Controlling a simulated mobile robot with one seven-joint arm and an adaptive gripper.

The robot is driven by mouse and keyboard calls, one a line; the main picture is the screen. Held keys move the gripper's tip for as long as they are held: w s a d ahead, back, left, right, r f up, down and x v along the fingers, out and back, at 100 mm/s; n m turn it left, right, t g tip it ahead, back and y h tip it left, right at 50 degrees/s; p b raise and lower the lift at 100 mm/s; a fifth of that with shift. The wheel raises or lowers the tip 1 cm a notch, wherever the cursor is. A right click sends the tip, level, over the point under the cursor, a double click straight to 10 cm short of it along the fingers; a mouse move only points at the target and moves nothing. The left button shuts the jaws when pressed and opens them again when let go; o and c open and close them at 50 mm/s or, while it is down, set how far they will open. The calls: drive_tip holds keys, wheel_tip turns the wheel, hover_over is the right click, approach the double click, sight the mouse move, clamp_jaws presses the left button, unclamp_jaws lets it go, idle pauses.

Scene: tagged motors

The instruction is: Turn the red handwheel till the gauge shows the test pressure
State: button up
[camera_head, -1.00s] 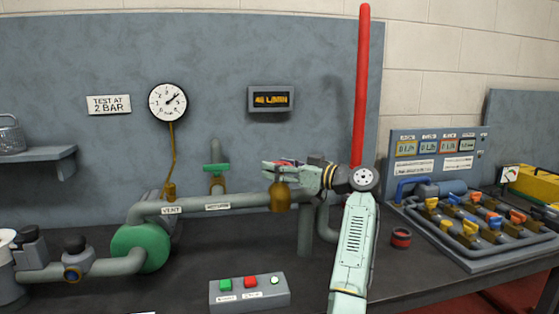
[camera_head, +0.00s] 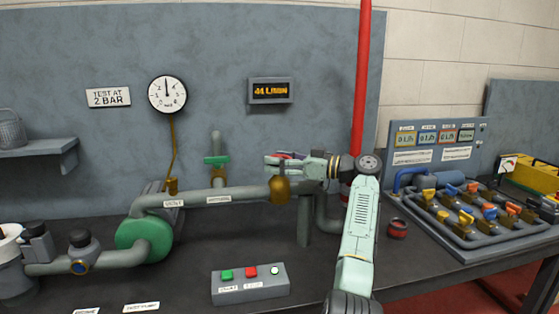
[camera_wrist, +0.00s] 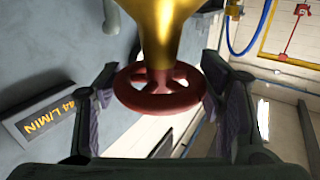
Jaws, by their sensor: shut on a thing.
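The red handwheel (camera_wrist: 158,90) sits on a brass valve body (camera_wrist: 160,30) in the wrist view, between the two fingers of my gripper (camera_wrist: 160,95). My gripper is shut on the wheel's rim. In the head view my gripper (camera_head: 275,160) is above the brass valve (camera_head: 280,189) on the grey pipe, and hides most of the wheel. The round white gauge (camera_head: 167,94) on the back panel has its needle pointing nearly straight up; its numerals are too small to read surely. The sign (camera_head: 108,97) beside it says "TEST AT 2 BAR".
An amber display (camera_head: 270,91) reads 44 L/MIN. A green-handled valve (camera_head: 216,161) stands left of my gripper. A button box (camera_head: 250,283) lies in front on the bench. A manifold board (camera_head: 475,215) is at the right.

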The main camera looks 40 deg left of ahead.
drive_tip(key=o, duration=1.2)
drive_tip(key=shift+c, duration=0.2)
drive_tip(key=v, duration=1.2)
